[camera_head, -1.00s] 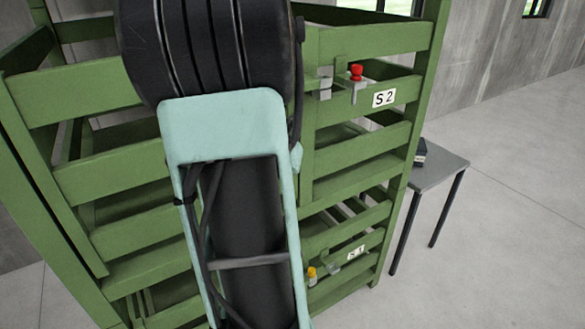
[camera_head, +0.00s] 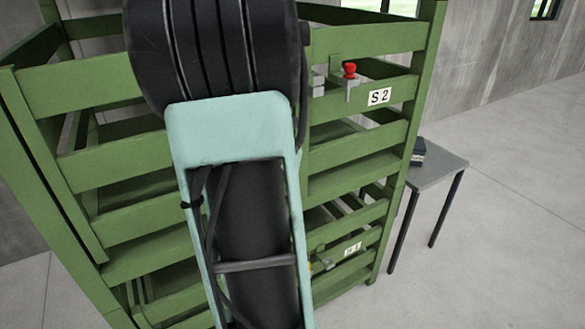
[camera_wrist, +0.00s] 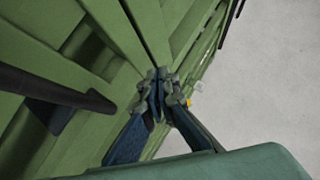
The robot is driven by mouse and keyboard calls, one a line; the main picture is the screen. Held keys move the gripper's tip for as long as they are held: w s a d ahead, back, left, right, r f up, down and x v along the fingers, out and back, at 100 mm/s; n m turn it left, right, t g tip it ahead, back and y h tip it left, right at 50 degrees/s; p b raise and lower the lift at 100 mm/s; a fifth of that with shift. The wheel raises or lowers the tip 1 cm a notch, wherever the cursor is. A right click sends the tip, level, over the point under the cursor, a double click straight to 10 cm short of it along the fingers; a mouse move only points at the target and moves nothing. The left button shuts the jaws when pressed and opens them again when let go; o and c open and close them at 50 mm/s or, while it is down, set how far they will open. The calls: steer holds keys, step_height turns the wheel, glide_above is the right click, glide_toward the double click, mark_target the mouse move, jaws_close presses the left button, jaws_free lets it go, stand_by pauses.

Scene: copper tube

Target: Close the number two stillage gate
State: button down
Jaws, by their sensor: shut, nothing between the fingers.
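The green slatted number two stillage (camera_head: 365,147) is the upper one in the head view, marked by a white S 2 label (camera_head: 379,96). A grey latch with a red knob (camera_head: 350,70) sits on its front rail, left of the label. My arm covers the middle of the front, so I cannot tell how far the gate stands open. In the wrist view, my gripper (camera_wrist: 158,92) is shut and empty, close to green slats (camera_wrist: 150,30). I cannot tell whether it touches them. My gripper is hidden in the head view.
The lower stillage carries an S 1 label (camera_head: 353,249). A grey table (camera_head: 440,172) with dark items (camera_head: 418,152) stands to the right. Concrete floor (camera_head: 500,250) is clear there. A small yellow thing (camera_wrist: 188,102) shows beside my gripper in the wrist view.

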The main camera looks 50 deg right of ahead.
steer(key=s+a+r+p, duration=0.2)
steer(key=s+r+p, duration=0.1)
steer(key=s+r, duration=0.4)
steer(key=shift+s+a+p, duration=0.15)
steer(key=shift+a+p, duration=0.2)
steer(key=shift+a, duration=0.05)
